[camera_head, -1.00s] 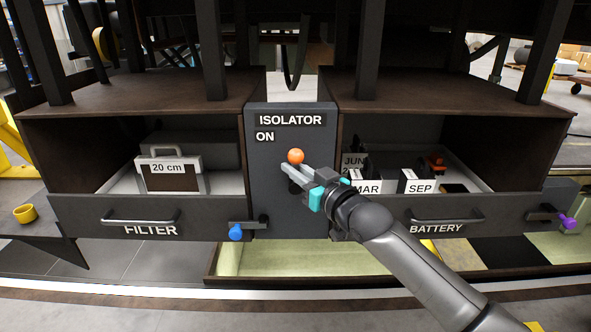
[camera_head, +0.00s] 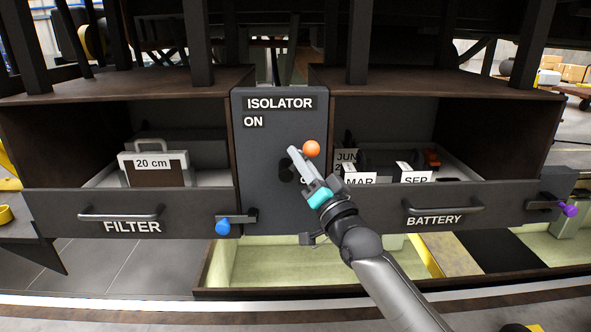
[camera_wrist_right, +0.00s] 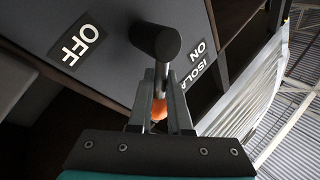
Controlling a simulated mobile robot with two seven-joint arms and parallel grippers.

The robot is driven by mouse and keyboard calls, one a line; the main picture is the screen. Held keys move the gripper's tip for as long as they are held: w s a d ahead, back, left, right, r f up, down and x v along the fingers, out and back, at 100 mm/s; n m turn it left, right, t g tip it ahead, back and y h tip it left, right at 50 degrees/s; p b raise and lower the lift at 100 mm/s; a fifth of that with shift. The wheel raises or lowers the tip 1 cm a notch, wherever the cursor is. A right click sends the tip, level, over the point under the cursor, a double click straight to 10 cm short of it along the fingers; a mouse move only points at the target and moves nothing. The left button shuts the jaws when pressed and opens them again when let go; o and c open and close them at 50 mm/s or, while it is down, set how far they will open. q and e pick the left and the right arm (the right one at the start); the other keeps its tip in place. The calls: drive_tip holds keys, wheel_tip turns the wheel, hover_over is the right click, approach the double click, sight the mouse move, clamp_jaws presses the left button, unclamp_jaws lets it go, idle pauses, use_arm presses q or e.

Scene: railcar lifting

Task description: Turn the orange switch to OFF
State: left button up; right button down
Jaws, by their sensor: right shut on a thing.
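The orange switch has an orange ball knob (camera_head: 312,148) on a metal lever, mounted on the dark isolator panel (camera_head: 258,200). In the head view the knob stands up and to the right of the dark pivot (camera_head: 286,170). In the right wrist view the black pivot (camera_wrist_right: 156,40) is ahead and the orange knob (camera_wrist_right: 159,108) lies between the fingers. My right gripper (camera_head: 299,160) is shut on the lever; the wrist view also shows its fingers (camera_wrist_right: 160,82). My left gripper is out of view.
The ON label (camera_head: 253,121) is at the panel's upper left.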

drive_tip(key=shift+d+f+m+t+h+b, duration=0.25)
drive_tip(key=shift+f+m+t+h+b, duration=0.45)
drive_tip(key=shift+m+h+b, duration=1.35)
drive_tip(key=shift+d+f+m+t+h+b, duration=0.35)
drive_tip(key=shift+m+t+h, duration=0.7)
drive_tip(key=shift+m, duration=2.25)
drive_tip(key=shift+d+f+m+t+h+b, duration=0.1)
drive_tip(key=shift+f+m+t+h+b, duration=0.8)
drive_tip(key=shift+m+h, duration=1.35)
drive_tip(key=shift+r+m+g+y, duration=0.25)
drive_tip(key=shift+m+g, duration=0.1)
drive_tip(key=shift+m, duration=0.25)
drive_tip(key=c, duration=0.8)
unclamp_jaws()
drive_tip(key=shift+c, duration=0.2)
drive_tip(key=b+v, duration=0.1)
drive_tip(key=v, duration=1.4)
drive_tip(key=shift+s+d, duration=0.1)
drive_tip(key=shift+s, duration=0.05)
